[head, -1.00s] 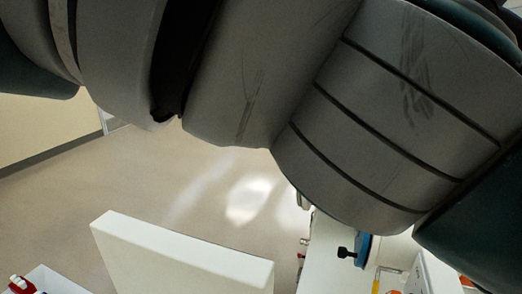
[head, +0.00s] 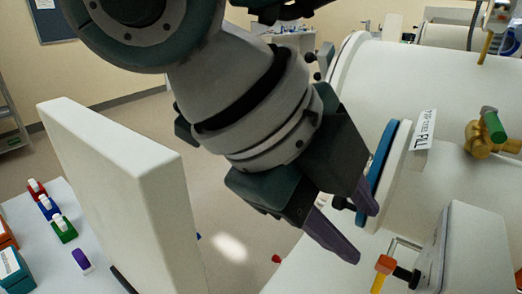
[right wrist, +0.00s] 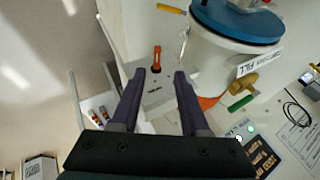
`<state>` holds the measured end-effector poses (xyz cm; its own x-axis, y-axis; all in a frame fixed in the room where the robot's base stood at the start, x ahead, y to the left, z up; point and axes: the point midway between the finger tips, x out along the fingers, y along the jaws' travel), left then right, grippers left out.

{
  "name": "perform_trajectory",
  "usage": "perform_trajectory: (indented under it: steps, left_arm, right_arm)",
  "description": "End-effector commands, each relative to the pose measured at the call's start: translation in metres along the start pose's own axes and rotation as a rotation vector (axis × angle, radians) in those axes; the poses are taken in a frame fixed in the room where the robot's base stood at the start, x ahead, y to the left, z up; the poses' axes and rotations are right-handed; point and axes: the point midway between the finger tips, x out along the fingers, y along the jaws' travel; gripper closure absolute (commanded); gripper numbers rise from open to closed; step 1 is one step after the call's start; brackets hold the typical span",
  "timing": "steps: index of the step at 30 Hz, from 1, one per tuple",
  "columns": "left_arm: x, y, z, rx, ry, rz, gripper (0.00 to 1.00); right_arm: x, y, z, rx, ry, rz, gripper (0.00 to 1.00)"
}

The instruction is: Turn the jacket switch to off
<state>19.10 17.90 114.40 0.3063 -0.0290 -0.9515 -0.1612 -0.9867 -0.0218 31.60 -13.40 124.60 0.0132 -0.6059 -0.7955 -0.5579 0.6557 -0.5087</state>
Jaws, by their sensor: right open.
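A switch with an orange lever (head: 385,264) sticks out on a black shaft from a white box (head: 470,255) at the lower right of the head view. In the right wrist view the orange lever (right wrist: 156,58) stands about upright on the box's pale face, above small print too blurred to read. I take it for the jacket switch. My right gripper (head: 364,235) is open and empty, with purple fingers pointing toward the lever. In the right wrist view its fingertips (right wrist: 160,73) lie either side of the lever's line, apparently short of it. My left gripper is not in view.
A white vessel with a blue-rimmed lid (head: 382,155) and a FILL label (head: 421,135) stands close behind the gripper. A brass valve with a green handle (head: 494,125) is at right. A white upright panel (head: 125,190) stands at left, beside a table with coloured blocks.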

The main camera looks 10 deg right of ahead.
Motion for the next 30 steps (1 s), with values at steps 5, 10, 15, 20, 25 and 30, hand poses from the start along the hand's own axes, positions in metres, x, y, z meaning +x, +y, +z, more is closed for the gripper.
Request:
perform_trajectory:
  steps: [5, 10, 15, 20, 25, 30]
  left_arm:
    - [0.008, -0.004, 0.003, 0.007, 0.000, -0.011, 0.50]
    - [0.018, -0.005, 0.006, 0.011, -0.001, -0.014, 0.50]
    - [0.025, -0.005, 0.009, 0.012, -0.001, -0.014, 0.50]
    - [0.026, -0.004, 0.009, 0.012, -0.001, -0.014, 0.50]
    - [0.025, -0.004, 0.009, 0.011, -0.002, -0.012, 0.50]
    - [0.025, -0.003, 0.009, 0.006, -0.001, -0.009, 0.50]
  right_arm:
    - [0.031, 0.002, 0.000, -0.002, 0.004, 0.003, 0.55]
    - [0.064, 0.003, 0.000, -0.002, 0.003, 0.006, 0.55]
    - [0.086, 0.003, 0.000, -0.004, 0.002, 0.006, 0.55]
    - [0.093, 0.003, -0.001, -0.005, 0.000, 0.008, 0.55]
    - [0.093, 0.002, -0.001, -0.005, 0.000, 0.008, 0.55]
    - [0.093, 0.002, -0.001, -0.005, 0.000, 0.008, 0.67]
